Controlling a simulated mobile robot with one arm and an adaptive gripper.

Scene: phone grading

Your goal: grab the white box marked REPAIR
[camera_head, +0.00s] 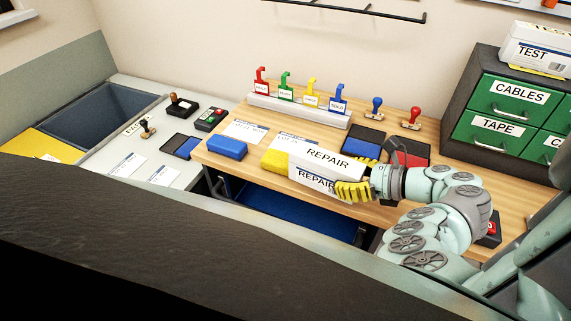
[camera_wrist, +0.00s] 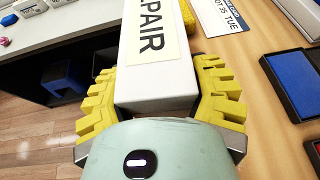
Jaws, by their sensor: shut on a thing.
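The white box marked REPAIR (camera_head: 327,168) is at the front edge of the wooden table in the head view, with REPAIR on its top and front faces. My gripper (camera_head: 362,178) is at its right end, with yellow fingers on either side of it. In the wrist view the box (camera_wrist: 151,85) lies between the two yellow fingers of my gripper (camera_wrist: 157,100), which is shut on it. I cannot tell whether the box rests on the table or is slightly above it.
A blue block (camera_head: 227,147) and a yellow piece (camera_head: 275,160) lie left of the box. Ink pads (camera_head: 361,143) lie behind my gripper. A rack with coloured tags (camera_head: 298,109) stands at the back. Green drawers (camera_head: 495,130) stand at right. An open blue drawer (camera_head: 290,208) is below the edge.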

